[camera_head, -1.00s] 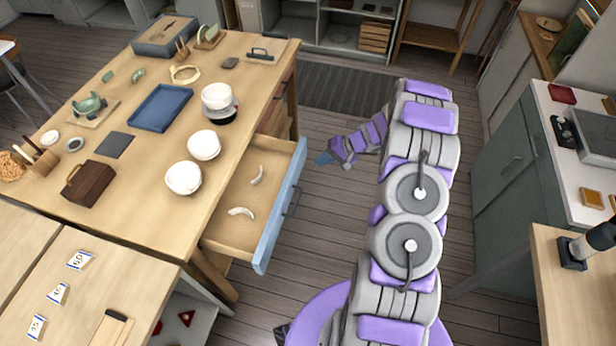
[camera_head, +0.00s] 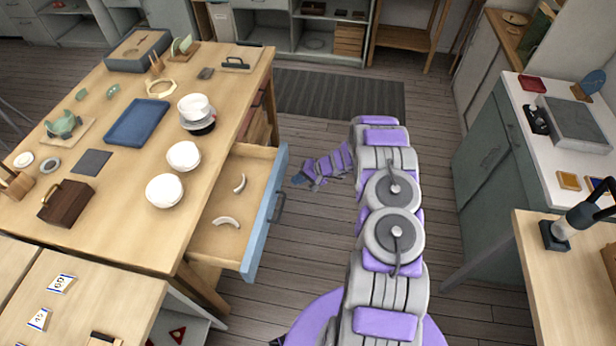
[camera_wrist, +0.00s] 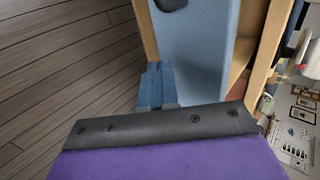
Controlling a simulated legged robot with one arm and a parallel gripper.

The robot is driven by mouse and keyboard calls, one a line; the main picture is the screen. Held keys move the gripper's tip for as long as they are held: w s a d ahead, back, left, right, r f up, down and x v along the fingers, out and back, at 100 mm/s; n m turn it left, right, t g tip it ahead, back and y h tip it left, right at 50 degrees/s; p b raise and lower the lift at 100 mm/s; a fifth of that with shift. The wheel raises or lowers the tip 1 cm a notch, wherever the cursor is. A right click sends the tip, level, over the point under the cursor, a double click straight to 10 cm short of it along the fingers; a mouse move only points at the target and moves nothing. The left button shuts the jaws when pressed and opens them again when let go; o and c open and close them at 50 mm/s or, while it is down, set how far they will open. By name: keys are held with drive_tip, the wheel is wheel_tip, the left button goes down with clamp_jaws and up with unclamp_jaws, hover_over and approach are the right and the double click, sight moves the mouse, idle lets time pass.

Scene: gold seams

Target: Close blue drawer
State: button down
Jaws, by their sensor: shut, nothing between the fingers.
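The blue drawer (camera_head: 265,215) is pulled out from the right side of the wooden table in the head view. Its blue front has a dark handle (camera_head: 279,206), and two white curved pieces (camera_head: 240,183) (camera_head: 227,221) lie inside. My gripper (camera_head: 299,180) is shut and empty, just right of the drawer's far front end. In the wrist view the blue fingertips (camera_wrist: 157,84) show near the light blue drawer front (camera_wrist: 205,50), with a dark handle part at the top. I cannot tell whether they touch it.
The wooden table (camera_head: 120,180) carries white bowls (camera_head: 184,156), a blue tray (camera_head: 140,122) and a dark wooden box (camera_head: 66,203). Open floor (camera_head: 310,250) lies right of the drawer. A counter (camera_head: 560,130) stands on the right.

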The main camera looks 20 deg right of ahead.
sight(280, 181)
drive_tip(key=shift+w+a+r+b, duration=0.1)
drive_tip(key=shift+w+a+b, duration=0.1)
drive_tip(key=shift+w+a, duration=0.55)
drive_tip(key=shift+w+a+b, duration=0.15)
drive_tip(key=shift+w+a, duration=0.25)
drive_tip(key=shift+a, duration=0.5)
